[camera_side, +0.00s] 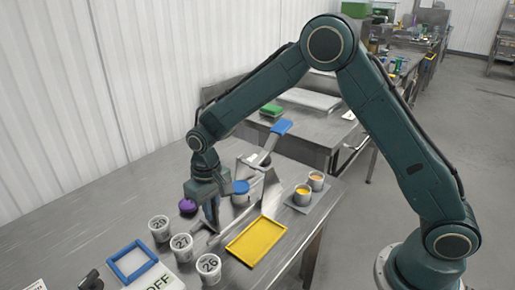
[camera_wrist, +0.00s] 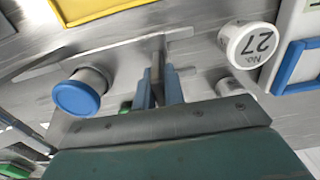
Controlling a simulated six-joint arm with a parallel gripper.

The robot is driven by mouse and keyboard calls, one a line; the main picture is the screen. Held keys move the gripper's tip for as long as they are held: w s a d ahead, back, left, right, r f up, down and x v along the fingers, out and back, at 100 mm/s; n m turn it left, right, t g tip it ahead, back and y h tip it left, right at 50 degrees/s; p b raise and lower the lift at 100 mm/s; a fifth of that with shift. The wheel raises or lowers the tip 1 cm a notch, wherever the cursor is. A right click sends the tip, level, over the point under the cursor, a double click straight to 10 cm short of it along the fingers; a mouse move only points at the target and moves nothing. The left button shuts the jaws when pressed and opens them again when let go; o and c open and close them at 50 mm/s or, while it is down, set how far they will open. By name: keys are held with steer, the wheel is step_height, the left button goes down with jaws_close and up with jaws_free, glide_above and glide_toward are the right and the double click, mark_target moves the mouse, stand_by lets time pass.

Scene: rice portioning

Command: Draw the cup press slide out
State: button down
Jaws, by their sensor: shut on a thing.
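The cup press has a grey metal body (camera_side: 268,192) and a lever with a blue grip (camera_side: 281,128). A container with a round blue top (camera_side: 240,187) stands at the press, and this top also shows in the wrist view (camera_wrist: 76,98). My gripper (camera_side: 213,222) points down beside the press on its near left side. In the wrist view my gripper (camera_wrist: 159,78) is shut on an upright metal tab (camera_wrist: 158,48), which I take to be the slide's handle. The tab joins a flat metal strip (camera_wrist: 115,48). The fingers partly hide the tab.
A yellow tray (camera_side: 229,247) lies just in front of the press. Numbered white cups (camera_side: 181,248) stand at the left, one close to my gripper in the wrist view (camera_wrist: 247,44). Two filled cups (camera_side: 302,196) stand right. A blue frame (camera_side: 112,274) lies front left.

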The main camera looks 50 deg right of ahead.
steer(key=shift+a, duration=1.85)
steer(key=c, duration=1.5)
jaws_free()
steer(key=shift+a, duration=0.1)
steer(key=shift+r, duration=0.1)
steer(key=shift+r, duration=0.2)
step_height(320, 180, up, 13)
steer(key=shift+r, duration=0.15)
